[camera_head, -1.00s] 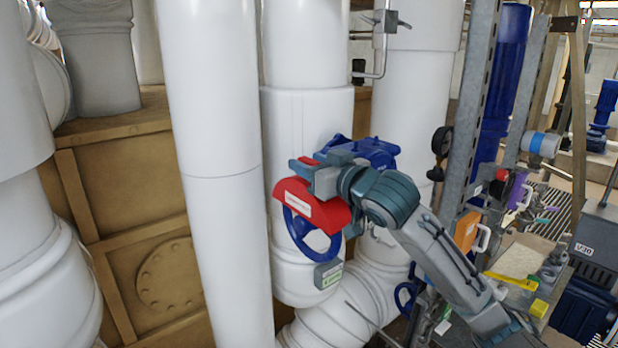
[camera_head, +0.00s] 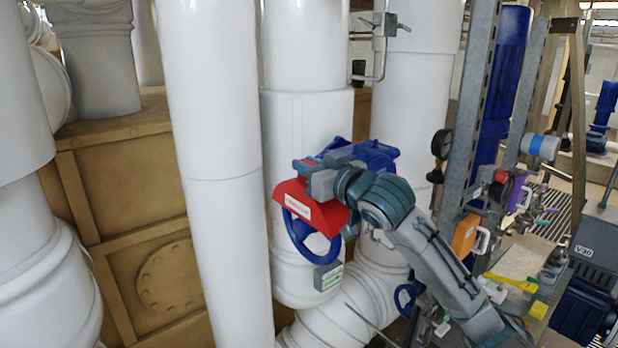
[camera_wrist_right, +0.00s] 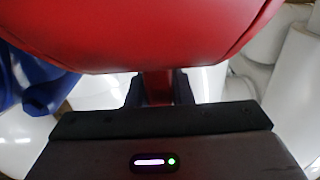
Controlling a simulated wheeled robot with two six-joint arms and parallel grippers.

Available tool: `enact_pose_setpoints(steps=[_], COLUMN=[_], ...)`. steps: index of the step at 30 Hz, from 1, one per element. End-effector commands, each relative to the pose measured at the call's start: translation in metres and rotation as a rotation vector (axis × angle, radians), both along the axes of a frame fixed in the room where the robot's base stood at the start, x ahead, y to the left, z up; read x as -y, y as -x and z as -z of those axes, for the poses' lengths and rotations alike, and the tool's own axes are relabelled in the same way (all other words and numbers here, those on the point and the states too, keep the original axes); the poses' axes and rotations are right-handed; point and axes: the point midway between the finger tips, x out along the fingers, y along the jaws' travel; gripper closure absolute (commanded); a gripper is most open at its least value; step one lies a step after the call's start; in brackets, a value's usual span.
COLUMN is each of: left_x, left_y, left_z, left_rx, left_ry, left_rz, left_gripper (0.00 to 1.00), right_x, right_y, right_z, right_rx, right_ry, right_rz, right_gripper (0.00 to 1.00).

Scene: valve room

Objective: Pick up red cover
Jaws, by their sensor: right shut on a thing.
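The red cover (camera_head: 296,206) with a white label sits over the upper part of the blue valve handwheel (camera_head: 312,240) in the head view. My right gripper (camera_head: 308,176) is at the cover's top, with its arm coming in from the lower right. In the right wrist view the red cover (camera_wrist_right: 150,35) fills the top, and its narrow red tab (camera_wrist_right: 157,87) stands between the two dark fingers of my right gripper (camera_wrist_right: 158,90), which are shut on it. Whether the cover touches the wheel cannot be told. My left gripper is in neither view.
White pipes (camera_head: 215,180) stand left of and behind the valve. A bench (camera_head: 520,260) with a yellow tool is farther right.

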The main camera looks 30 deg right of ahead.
Motion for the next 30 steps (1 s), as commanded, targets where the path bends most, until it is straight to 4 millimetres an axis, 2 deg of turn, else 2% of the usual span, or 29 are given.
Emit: enact_pose_setpoints(steps=[8,24,30], left_x=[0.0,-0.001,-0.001], left_y=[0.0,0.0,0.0], left_z=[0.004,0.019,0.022], left_rx=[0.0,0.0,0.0], left_ry=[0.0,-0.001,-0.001], left_rz=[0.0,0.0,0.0], left_gripper=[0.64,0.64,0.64], right_x=[0.0,0.0,0.0], right_y=[0.0,0.0,0.0], right_z=[-0.014,-0.081,-0.096], right_rx=[0.004,0.005,0.003], right_ry=[-0.001,-0.002,-0.001], right_rz=[0.0,-0.001,0.0], right_gripper=[1.0,1.0,1.0])
